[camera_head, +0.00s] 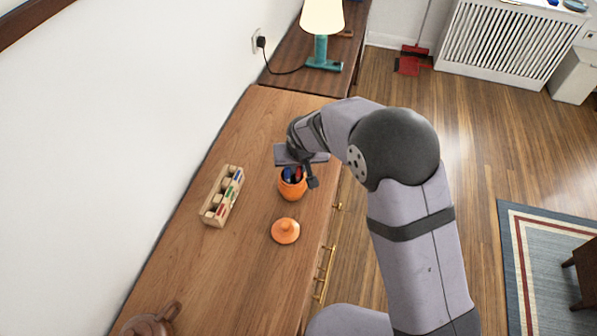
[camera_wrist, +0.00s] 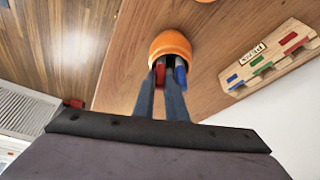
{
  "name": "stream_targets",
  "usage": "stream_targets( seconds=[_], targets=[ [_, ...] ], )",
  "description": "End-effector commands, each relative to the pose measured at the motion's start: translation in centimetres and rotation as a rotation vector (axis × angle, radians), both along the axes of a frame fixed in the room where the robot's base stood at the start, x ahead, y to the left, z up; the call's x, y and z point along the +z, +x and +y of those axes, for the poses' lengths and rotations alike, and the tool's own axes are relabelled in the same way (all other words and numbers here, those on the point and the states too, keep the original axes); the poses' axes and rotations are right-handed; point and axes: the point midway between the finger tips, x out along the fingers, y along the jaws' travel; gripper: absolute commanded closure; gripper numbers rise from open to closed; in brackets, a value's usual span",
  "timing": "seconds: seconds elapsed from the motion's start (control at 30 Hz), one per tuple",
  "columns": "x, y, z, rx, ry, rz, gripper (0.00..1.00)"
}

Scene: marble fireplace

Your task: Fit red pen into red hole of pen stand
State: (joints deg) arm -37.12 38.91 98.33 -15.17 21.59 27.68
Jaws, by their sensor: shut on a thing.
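The red pen (camera_head: 298,174) stands in an orange pot (camera_head: 292,190) on the wooden cabinet, beside a blue pen (camera_head: 288,174). My gripper (camera_head: 306,173) reaches down over the pot. In the wrist view my gripper (camera_wrist: 162,78) is shut on the red pen (camera_wrist: 160,73) at the pot's mouth; the blue pen (camera_wrist: 181,75) is just right of the fingers. The pens' lower parts are hidden in the pot. The pale wooden pen stand (camera_head: 222,196), with red, green and blue marks, lies left of the pot. It also shows at right in the wrist view (camera_wrist: 272,72).
An orange lid (camera_head: 285,230) lies in front of the pot. A brown pot-like object (camera_head: 150,324) is at the near left. A teal lamp (camera_head: 321,52) stands at the back. The wall borders the cabinet on the left. Bare wood lies between pot and stand.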

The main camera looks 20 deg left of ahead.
Motion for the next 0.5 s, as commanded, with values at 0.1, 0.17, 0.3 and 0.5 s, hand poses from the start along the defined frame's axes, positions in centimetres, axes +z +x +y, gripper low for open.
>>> stream_targets(
  seconds=[0.1, 0.17, 0.3, 0.5],
  targets=[
    [0.2, 0.0, 0.0, 0.000, 0.000, -0.001, 1.00],
    [0.4, 0.0, 0.0, 0.000, 0.000, -0.001, 1.00],
    [1.2, 0.1, 0.1, 0.000, 0.002, -0.004, 1.00],
    [3.5, 0.1, 0.1, 0.000, 0.003, -0.004, 1.00]
  ],
)
